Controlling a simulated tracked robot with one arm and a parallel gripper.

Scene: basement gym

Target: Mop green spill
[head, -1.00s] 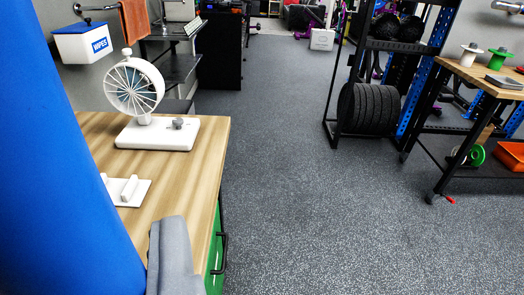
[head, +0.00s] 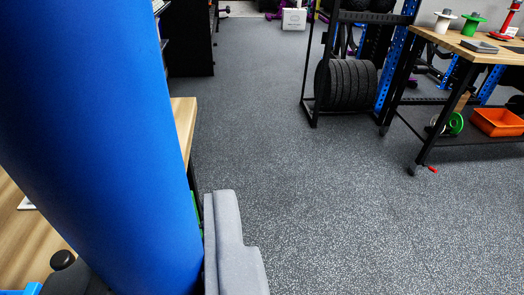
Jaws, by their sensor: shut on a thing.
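A large smooth blue cylinder (head: 110,130) fills the left of the head view, very close to me, slightly tilted, with its ends out of frame. One grey finger of my gripper (head: 230,245) shows at the bottom, right against the cylinder's right edge; the other finger is hidden. My gripper is shut on the blue cylinder. I cannot tell whether it is the mop. No green spill shows on the visible floor.
A wooden-topped bench (head: 183,125) is mostly hidden behind the cylinder at left. A rack with black weight plates (head: 346,85) and a workbench (head: 462,42) with an orange tray (head: 497,122) stand at right. The speckled grey floor (head: 290,170) between is clear.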

